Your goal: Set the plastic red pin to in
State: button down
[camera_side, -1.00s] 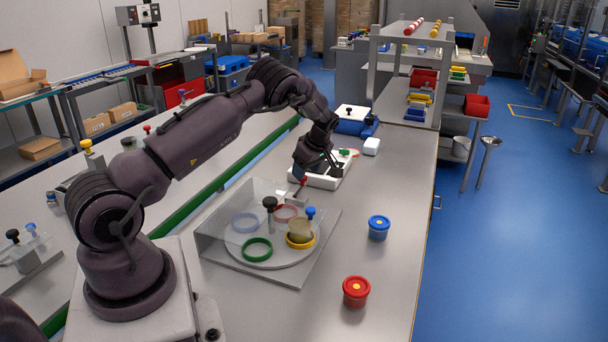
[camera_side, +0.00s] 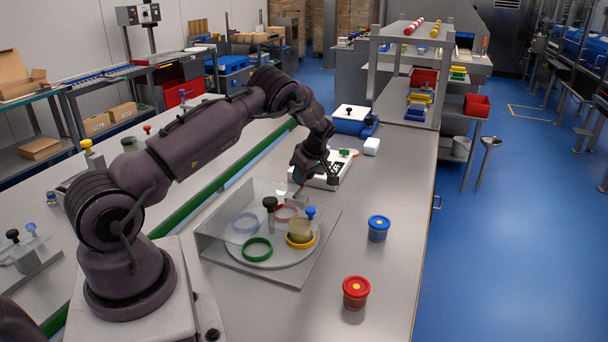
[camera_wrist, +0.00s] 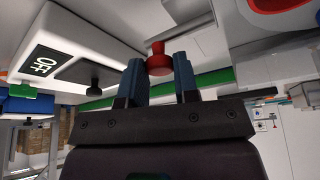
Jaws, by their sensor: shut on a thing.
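The red pin (camera_wrist: 158,60) has a round knob and shows between the two blue fingertips in the wrist view. My gripper (camera_wrist: 158,72) is shut on this knob. In the side view my gripper (camera_side: 300,181) is low behind the clear-covered fixture, at the near left end of a white box, and the pin is hard to make out there. The fixture has a grey base (camera_side: 228,262) and a clear cover. The pin's lower part and the slot it sits in cannot be made out.
The fixture carries a black knob (camera_side: 270,203), a blue knob (camera_side: 310,211), a green ring (camera_side: 257,250) and a yellow ring (camera_side: 300,243). A blue-lidded tub (camera_side: 379,228) and a red-lidded tub (camera_side: 356,292) stand to the right. The wrist view shows an OFF label (camera_wrist: 43,61).

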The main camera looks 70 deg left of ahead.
jog(key=shift+s+d, duration=0.95)
jog(key=shift+d, duration=0.05)
jog(key=c, duration=0.9)
grip_release()
jog(key=shift+o, duration=0.2)
jog(key=shift+w+a, duration=0.3)
jog(key=shift+a, duration=0.15)
jog(key=shift+w+a, duration=0.7)
jog(key=shift+w, duration=0.05)
jog(key=v, duration=1.3)
jog(key=s+d+r+m+t+h, duration=0.1)
jog(key=s+d+r+m, duration=0.2)
jog(key=d, duration=0.4)
jog(key=s+d+r+m+t+h, duration=0.1)
jog(key=s+d+r+m, duration=0.3)
jog(key=d+m, duration=0.3)
jog(key=s+d+r+m+h, duration=0.1)
jog(key=s+d+r+m, duration=0.2)
jog(key=s+d+m, duration=0.2)
jog(key=shift+s+d+r+m+t+h, duration=0.35)
jog(key=shift+d+m, duration=0.45)
jog(key=shift+d, duration=0.35)
